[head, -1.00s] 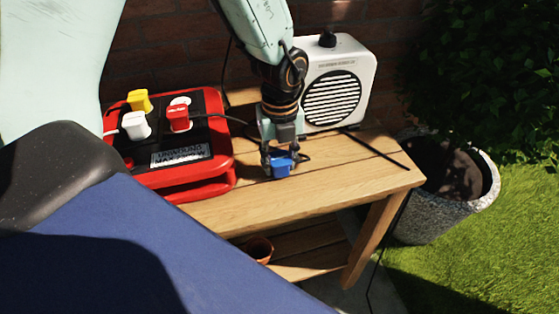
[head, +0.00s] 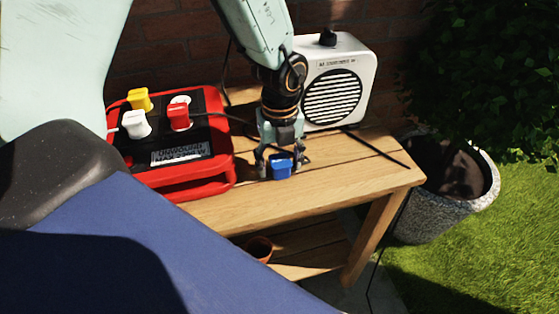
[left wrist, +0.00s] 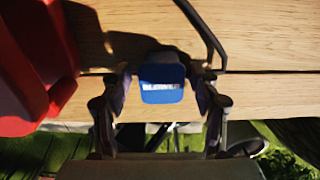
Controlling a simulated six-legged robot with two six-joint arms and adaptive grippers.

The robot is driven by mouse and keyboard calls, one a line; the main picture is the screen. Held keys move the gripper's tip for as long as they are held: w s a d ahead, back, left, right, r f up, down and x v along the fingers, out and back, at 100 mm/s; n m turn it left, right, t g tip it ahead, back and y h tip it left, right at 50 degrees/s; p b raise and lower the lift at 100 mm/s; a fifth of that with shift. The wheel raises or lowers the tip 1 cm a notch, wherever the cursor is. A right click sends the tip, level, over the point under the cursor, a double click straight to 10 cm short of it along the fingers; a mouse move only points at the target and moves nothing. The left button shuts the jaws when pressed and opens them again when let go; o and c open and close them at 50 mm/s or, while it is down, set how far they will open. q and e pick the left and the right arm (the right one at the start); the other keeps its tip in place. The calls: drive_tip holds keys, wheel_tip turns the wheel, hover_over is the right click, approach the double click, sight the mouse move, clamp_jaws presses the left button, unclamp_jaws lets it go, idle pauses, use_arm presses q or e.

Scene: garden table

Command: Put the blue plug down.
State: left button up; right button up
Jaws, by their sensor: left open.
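The blue plug (head: 281,168) is on the wooden table (head: 330,185) near its front edge, right of the red power block. In the left wrist view the plug (left wrist: 162,82) shows a label with white lettering and sits between the fingers. My left gripper (head: 281,163) is open around the plug, pointing down, with a finger on each side. A small gap shows at the left finger; contact on the right is hard to tell. My right gripper is not in view.
The red power block (head: 225,170) holds a yellow plug (head: 139,99), a white plug (head: 135,124) and a red plug (head: 179,117). A white speaker (head: 345,70) stands behind my gripper. A black cable (head: 375,148) crosses the tabletop. A stone planter (head: 440,215) stands to the right.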

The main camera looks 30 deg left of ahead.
sight(280, 161)
use_arm(q)
drive_tip(key=shift+w, duration=0.1)
wheel_tip(280, 161, up, 13)
drive_tip(key=p, duration=0.5)
drive_tip(key=shift+p, duration=0.4)
drive_tip(key=shift+r, duration=0.1)
